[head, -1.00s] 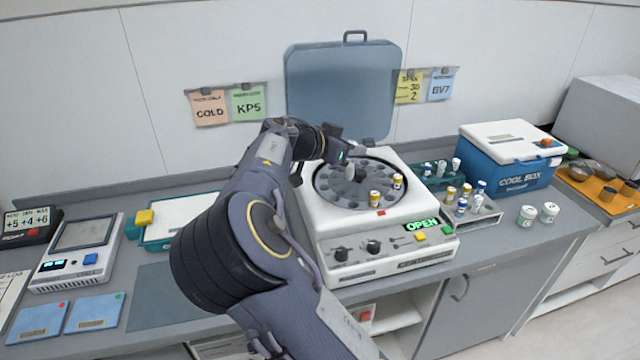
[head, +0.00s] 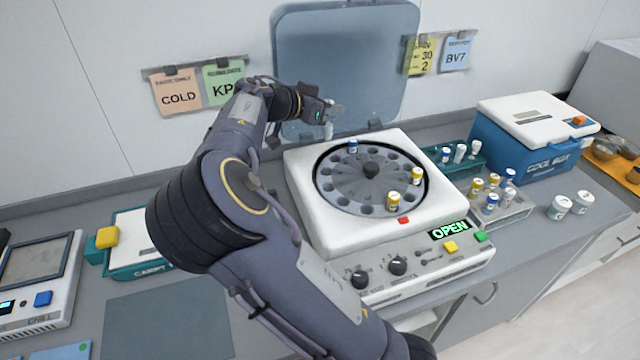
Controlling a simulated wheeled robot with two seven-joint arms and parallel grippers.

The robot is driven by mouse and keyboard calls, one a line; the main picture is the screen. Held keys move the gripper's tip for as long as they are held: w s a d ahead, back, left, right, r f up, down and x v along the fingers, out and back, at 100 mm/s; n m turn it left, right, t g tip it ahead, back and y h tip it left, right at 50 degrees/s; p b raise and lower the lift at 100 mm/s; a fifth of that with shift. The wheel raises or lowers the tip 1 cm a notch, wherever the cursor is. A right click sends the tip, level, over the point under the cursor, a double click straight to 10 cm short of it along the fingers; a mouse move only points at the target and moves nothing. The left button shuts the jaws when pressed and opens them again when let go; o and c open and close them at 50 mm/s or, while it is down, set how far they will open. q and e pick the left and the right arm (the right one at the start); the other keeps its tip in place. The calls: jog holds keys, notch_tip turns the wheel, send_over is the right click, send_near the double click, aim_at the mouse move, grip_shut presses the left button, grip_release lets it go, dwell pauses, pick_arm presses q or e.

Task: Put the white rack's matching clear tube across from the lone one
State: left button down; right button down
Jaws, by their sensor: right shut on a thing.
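The centrifuge (head: 300,185) stands open, with its lid (head: 345,60) raised. Its round rotor (head: 345,190) holds two yellow-banded tubes, at the front (head: 393,201) and right (head: 416,175), and a blue-and-white tube (head: 353,146) at the back. My right gripper (head: 330,114) is above the rotor's back left edge, shut on a small pale tube (head: 328,131). The tube hangs below the fingers, apart from the rotor; its details are too small to tell. The white rack (head: 518,211) at right holds several yellow and blue-and-white tubes. My left gripper is out of view.
A teal rack (head: 474,166) with several tubes stands behind the white rack. A blue cool box (head: 530,155) and two white jars (head: 571,204) are at right. The raised lid stands close behind my gripper. A grey mat (head: 165,312) at left is bare.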

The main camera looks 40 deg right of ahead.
aim_at(327, 130)
jog(key=f+b, duration=0.2)
jog(key=f, duration=0.1)
jog(key=f+b, duration=0.3)
jog(key=shift+w+f+b, duration=0.2)
jog(key=shift+f+b, duration=0.1)
jog(key=shift+b, duration=0.05)
notch_tip(327, 130, down, 10)
jog(key=shift+r+p, duration=0.1)
jog(key=shift+p, duration=0.4)
jog(key=c, duration=1.2)
grip_release()
jog(key=b+v, duration=0.1)
jog(key=v, duration=1.1)
jog(key=shift+b, duration=0.3)
